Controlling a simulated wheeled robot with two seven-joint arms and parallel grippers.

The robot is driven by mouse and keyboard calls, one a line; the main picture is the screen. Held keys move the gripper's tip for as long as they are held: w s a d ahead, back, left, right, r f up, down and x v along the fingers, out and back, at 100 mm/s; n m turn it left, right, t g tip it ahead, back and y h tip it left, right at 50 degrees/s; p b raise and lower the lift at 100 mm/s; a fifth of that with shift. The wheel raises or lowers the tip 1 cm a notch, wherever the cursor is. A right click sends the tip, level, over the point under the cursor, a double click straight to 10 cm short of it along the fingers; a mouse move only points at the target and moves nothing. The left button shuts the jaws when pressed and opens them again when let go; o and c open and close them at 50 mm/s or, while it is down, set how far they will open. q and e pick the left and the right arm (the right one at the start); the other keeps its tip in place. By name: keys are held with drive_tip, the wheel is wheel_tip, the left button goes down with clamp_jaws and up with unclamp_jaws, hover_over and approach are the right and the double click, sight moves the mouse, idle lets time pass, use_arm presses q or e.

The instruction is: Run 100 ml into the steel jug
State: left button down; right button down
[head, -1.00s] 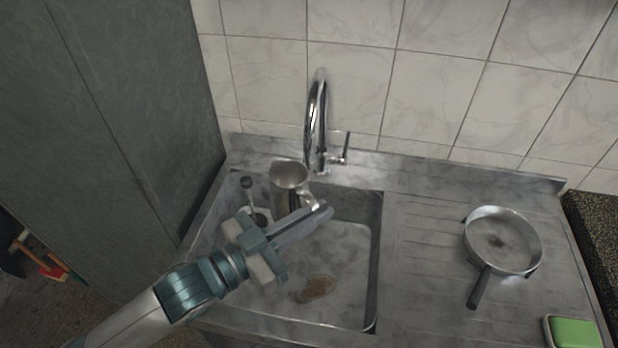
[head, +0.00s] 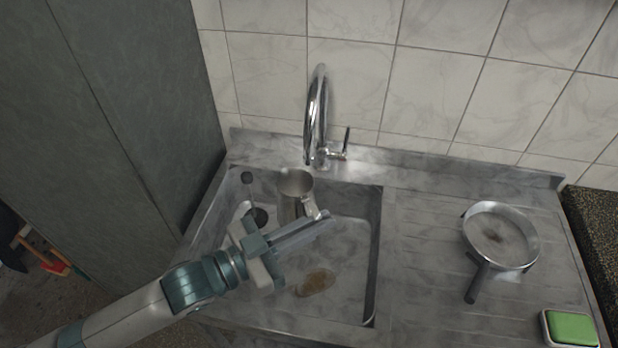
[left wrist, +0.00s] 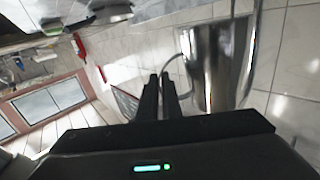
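The steel jug (head: 291,207) is upright over the back of the sink, its open mouth close below and slightly left of the tap's spout. My left gripper (head: 322,214) reaches in from the left with its fingertips at the jug's handle. In the left wrist view the fingers (left wrist: 160,80) are close together at the handle, and the jug's shiny body (left wrist: 212,68) stands to their right. The chrome tap (head: 318,110) has its lever (head: 346,140) upright on the right side. No water stream shows, and the jug's inside is too small to read. My right gripper is out of view.
The sink basin (head: 345,262) holds a brown patch (head: 316,281) and a dark drain with a plunger-like stick (head: 248,190) at left. A pan (head: 500,236) and a green sponge (head: 572,328) lie on the drainboard (head: 420,260). A tall dark panel (head: 130,100) borders the left.

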use_arm(q)
wheel_tip(320, 180, down, 4)
drive_tip(key=shift+r, duration=0.1)
idle(0.4)
